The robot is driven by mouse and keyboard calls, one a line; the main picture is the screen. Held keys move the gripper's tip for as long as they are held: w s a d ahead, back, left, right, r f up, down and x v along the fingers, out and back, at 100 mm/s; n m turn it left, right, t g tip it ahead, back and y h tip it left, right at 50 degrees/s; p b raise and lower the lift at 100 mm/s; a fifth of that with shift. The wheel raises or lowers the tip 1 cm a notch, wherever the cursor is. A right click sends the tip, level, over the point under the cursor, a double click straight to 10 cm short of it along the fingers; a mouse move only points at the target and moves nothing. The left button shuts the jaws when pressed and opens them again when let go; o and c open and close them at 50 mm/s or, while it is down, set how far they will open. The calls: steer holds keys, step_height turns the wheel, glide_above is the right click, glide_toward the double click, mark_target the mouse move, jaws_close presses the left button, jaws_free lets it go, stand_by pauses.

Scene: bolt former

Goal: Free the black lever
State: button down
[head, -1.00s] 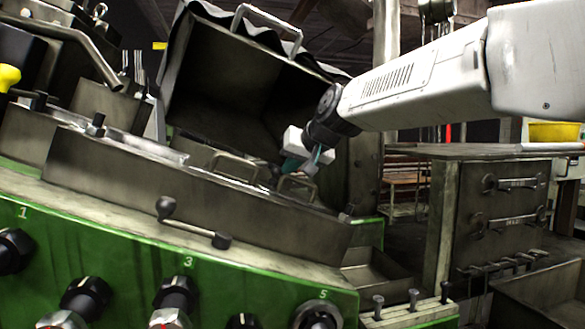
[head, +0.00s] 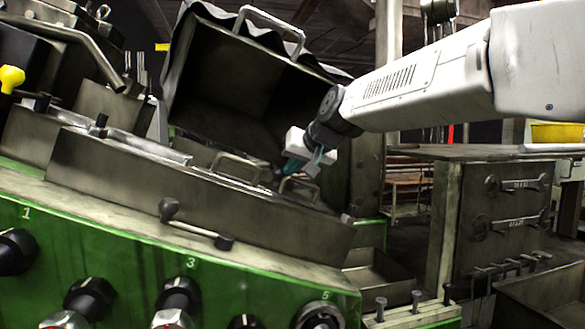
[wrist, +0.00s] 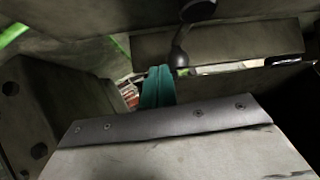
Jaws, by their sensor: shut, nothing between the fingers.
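A black lever with ball ends (head: 195,226) sits on the sloped front ledge of the green machine in the head view. In the wrist view a black lever with a round knob (wrist: 183,40) stands just beyond my fingertips; I cannot tell whether it is the same one. My gripper (head: 298,168) has teal fingers and reaches down in front of the raised hood, near the wire handles. In the wrist view my gripper (wrist: 158,86) is shut and empty, its fingers together beside the lever's lower end. Whether they touch the lever is unclear.
The open dark hood (head: 235,85) stands behind my gripper. Wire handles (head: 237,165) rise from the covers below it. A riveted grey panel (wrist: 170,140) fills the wrist view's lower part. Black knobs (head: 88,298) line the green front. A metal cabinet (head: 505,205) stands at right.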

steer(key=v, duration=0.7)
steer(key=shift+s+d+r, duration=0.2)
steer(key=shift+s, duration=0.1)
